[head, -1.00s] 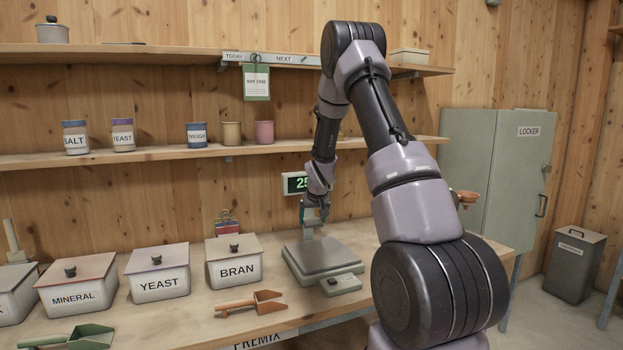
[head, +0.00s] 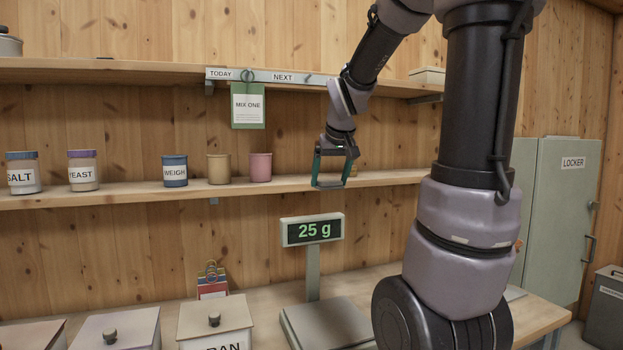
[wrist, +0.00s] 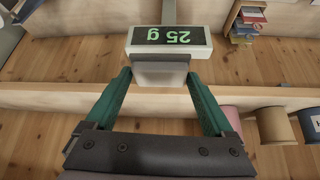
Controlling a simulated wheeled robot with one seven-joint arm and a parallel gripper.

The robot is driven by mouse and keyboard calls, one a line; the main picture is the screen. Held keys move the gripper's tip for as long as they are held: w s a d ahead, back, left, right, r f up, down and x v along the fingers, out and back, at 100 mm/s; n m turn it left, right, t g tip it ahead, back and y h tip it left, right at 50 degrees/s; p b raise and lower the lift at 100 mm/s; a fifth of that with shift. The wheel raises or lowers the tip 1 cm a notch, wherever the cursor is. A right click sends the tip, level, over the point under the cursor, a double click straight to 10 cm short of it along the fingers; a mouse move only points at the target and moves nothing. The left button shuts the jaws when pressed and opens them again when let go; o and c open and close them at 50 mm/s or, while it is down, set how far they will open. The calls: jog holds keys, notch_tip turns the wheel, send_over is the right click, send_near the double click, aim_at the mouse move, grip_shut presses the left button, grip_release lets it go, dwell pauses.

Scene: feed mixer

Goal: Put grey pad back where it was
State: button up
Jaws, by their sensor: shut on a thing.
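A small grey pad (wrist: 160,72) sits between the green fingertips of my gripper (wrist: 160,85) in the wrist view, and the gripper is shut on it. In the head view my gripper (head: 331,184) hangs fingers down at the height of the lower shelf (head: 110,193), right of the pink pot. The pad is small there and hard to make out. I cannot tell from the head view how far the gripper is from the shelf edge.
A display (head: 312,230) reading 25 g stands on a post behind the scale plate (head: 335,325). A pink pot (head: 261,167), a tan pot (head: 219,168) and a blue WEIGH pot (head: 175,171) stand on the lower shelf. Lidded bins (head: 212,318) line the bench.

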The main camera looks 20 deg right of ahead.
jog(key=shift+s+r, duration=0.15)
jog(key=shift+r, duration=0.1)
jog(key=shift+w+d+r, duration=0.1)
jog(key=shift+w, duration=0.2)
jog(key=w, duration=0.4)
jog(key=w+d, duration=0.1)
jog(key=w, duration=0.8)
jog(key=shift+w+d, duration=0.35)
jog(key=shift+w, duration=0.05)
jog(key=w, duration=0.3)
jog(key=shift+w+d, duration=0.2)
jog(key=shift+w, duration=0.05)
jog(key=shift+f, duration=0.3)
jog(key=o, duration=1.2)
jog(key=shift+c, duration=0.2)
